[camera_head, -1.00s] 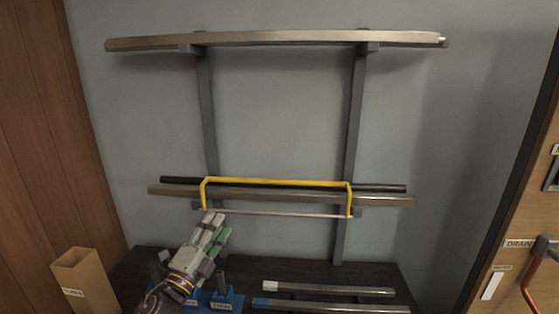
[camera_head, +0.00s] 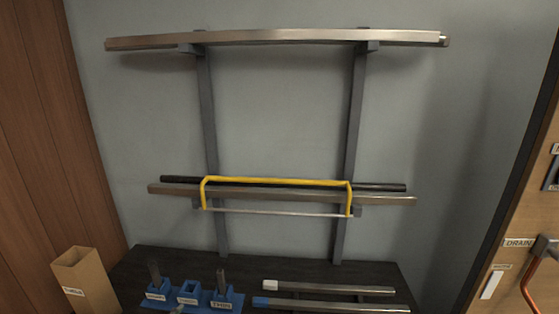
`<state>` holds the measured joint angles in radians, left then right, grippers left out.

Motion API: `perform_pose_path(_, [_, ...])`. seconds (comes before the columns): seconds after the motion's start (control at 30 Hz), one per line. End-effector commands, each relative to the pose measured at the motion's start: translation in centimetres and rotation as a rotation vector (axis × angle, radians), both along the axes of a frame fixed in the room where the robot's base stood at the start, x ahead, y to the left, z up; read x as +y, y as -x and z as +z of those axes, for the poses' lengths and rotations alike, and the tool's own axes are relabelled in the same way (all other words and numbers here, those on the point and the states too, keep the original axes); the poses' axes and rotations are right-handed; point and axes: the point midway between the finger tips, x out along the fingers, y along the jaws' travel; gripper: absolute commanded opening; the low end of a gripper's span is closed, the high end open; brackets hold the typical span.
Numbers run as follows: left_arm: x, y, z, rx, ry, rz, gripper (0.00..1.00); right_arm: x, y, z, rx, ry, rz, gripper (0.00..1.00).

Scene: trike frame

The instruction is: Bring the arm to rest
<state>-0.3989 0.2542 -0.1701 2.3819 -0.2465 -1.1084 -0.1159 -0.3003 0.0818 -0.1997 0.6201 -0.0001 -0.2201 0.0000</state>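Neither of my grippers shows in the head view now, and no part of an arm can be made out for certain. A rack with two grey uprights (camera_head: 352,120) stands against the wall. A long metal tube (camera_head: 280,38) lies across its top arms. Lower down, a metal tube (camera_head: 380,199) and a dark tube (camera_head: 385,187) lie on the rack. A yellow bow-shaped frame (camera_head: 277,181) with a thin straight bar along its bottom hangs in front of them.
Blue labelled holders (camera_head: 189,290) sit on the dark bench top (camera_head: 240,264); two hold dark upright pieces. Two metal tubes (camera_head: 340,290) with white and blue ends lie to the right. An open cardboard box (camera_head: 84,284) stands left. A wooden panel (camera_head: 520,230) with an orange pipe is right.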

Motion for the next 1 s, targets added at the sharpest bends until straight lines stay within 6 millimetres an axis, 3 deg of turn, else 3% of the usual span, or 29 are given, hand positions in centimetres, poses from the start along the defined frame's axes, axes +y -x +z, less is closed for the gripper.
perform_pose_path(0.2, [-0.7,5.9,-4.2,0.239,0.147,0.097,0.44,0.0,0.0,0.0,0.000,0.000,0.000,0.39])
perform_pose_path(0.4, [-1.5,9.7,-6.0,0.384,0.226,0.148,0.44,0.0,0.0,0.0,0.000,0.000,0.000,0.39])
perform_pose_path(0.83, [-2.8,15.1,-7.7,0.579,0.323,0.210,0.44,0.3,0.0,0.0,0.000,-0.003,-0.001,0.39])
perform_pose_path(1.0, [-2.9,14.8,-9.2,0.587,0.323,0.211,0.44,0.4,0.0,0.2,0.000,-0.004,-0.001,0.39])
